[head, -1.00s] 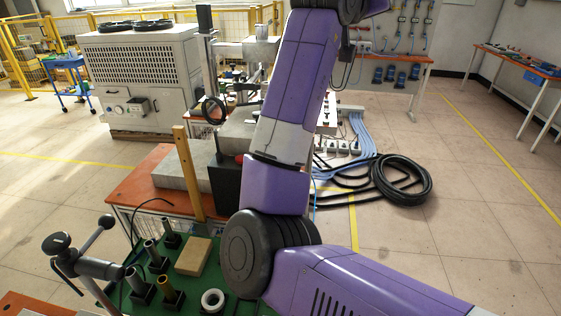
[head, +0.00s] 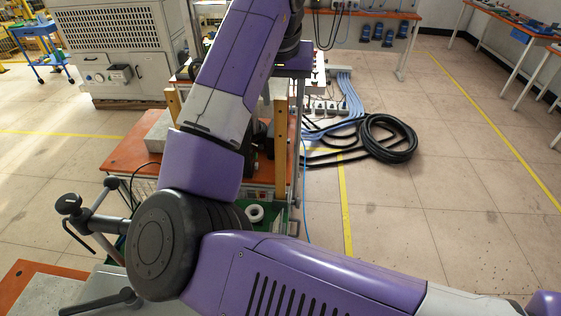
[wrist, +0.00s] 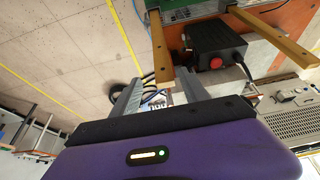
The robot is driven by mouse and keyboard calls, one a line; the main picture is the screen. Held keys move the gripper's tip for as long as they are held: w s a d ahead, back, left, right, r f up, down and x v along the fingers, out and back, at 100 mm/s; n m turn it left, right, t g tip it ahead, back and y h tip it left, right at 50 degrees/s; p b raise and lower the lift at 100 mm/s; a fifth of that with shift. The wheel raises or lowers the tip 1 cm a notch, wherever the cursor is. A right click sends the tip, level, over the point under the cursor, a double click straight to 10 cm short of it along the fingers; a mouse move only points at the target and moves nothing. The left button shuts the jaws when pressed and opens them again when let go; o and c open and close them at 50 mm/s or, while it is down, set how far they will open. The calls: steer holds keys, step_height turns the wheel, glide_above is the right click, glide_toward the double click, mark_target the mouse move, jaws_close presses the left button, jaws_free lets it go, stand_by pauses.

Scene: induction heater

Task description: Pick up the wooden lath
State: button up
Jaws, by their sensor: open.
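Two upright wooden laths show. The right-hand lath (head: 280,148) stands at the right edge of the orange-topped bench in the head view. Another lath (head: 173,103) stands farther left, its lower part hidden by my arm. In the wrist view, one lath (wrist: 158,42) has its end close to the gap between my fingers; the other lath (wrist: 275,38) lies off to the right. My gripper (wrist: 157,88) is open, with a grey finger on either side. I cannot tell whether the lath's end is between the fingers or beyond them. In the head view my arm partly hides the gripper.
A black box with a red button (wrist: 216,56) sits between the laths. A grey block (head: 153,146) lies on the bench (head: 125,157). A white ring (head: 255,213) is nearby. Coiled black hose (head: 388,138) and blue cables lie on the floor to the right, with clear floor beyond.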

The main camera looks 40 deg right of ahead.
mark_target(281, 115)
steer(key=shift+w+p+x, duration=0.15)
steer(key=shift+p+x, duration=0.4)
steer(key=shift+x, duration=1.4)
steer(key=shift+w+p+x, duration=0.15)
steer(key=shift+p+x, duration=0.35)
steer(key=shift+x, duration=1.45)
steer(key=shift+a, duration=0.15)
jaws_close()
steer(key=shift+r, duration=0.1)
